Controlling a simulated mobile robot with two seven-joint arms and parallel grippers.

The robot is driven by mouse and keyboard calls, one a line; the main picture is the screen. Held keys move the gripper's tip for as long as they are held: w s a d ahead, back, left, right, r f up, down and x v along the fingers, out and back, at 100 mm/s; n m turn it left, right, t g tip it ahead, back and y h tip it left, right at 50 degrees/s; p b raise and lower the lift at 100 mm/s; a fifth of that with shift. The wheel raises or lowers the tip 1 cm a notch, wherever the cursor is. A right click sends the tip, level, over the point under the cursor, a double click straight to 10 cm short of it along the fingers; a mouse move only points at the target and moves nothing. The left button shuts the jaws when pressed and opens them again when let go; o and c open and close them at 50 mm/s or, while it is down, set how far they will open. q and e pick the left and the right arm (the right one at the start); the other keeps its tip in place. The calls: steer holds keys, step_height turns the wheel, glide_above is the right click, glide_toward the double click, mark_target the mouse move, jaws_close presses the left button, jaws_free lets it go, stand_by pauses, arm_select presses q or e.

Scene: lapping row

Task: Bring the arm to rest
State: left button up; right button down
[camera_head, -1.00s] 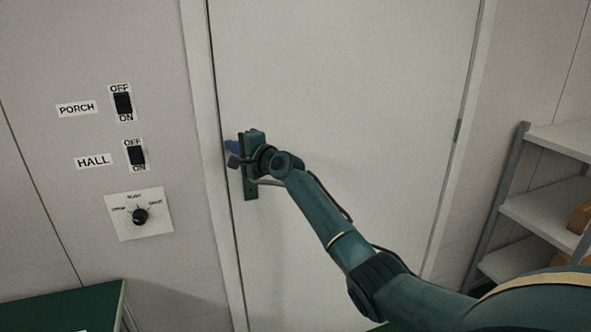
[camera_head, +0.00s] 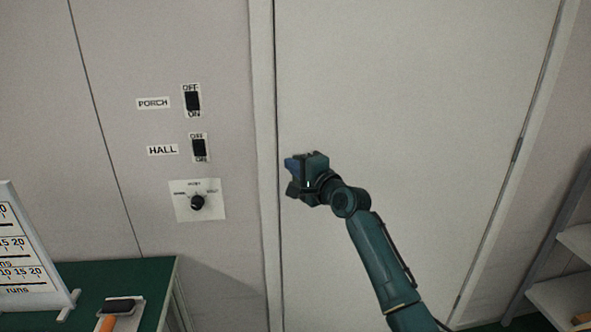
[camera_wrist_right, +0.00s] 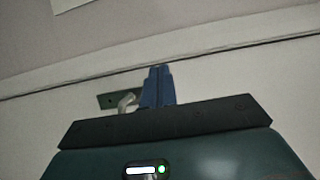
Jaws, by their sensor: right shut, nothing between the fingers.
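My right arm (camera_head: 380,262) reaches up from the bottom right of the head view, in front of a pale door (camera_head: 430,110). My right gripper (camera_head: 291,165) is at the door's left edge, its blue fingers shut and empty. In the right wrist view the shut blue fingers (camera_wrist_right: 158,86) stand beside a light door lever (camera_wrist_right: 128,103) on a dark green plate (camera_wrist_right: 107,101). I cannot tell whether they touch the lever. In the head view the gripper and wrist hide the lever. My left gripper is not in view.
Left of the door are a PORCH switch (camera_head: 192,101), a HALL switch (camera_head: 199,148) and a dial plate (camera_head: 217,205). A green table (camera_head: 158,275) at lower left bears a score board (camera_head: 40,268) and an orange-handled tool (camera_head: 107,323). Shelves (camera_head: 562,297) stand at right.

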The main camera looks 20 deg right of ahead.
steer(key=s+a+f+n+g+h, duration=0.15)
steer(key=s+f+n, duration=0.25)
steer(key=s+f, duration=0.45)
steer(key=s+a+f+n+g, duration=0.25)
steer(key=s+f, duration=0.35)
steer(key=f, duration=0.5)
steer(key=s+a+f+n+g, duration=0.1)
steer(key=s+a+f+n, duration=0.1)
steer(key=s, duration=0.6)
steer(key=s+a+f+n+g, duration=0.1)
steer(key=s+a+f+n, duration=0.1)
steer(key=s+f+n, duration=0.3)
steer(key=s+a+f+n+g, duration=0.1)
steer(key=s+f+n, duration=0.3)
steer(key=s, duration=0.7)
steer(key=shift+s+a+f, duration=0.15)
steer(key=shift+a+f, duration=0.6)
steer(key=shift+f, duration=0.05)
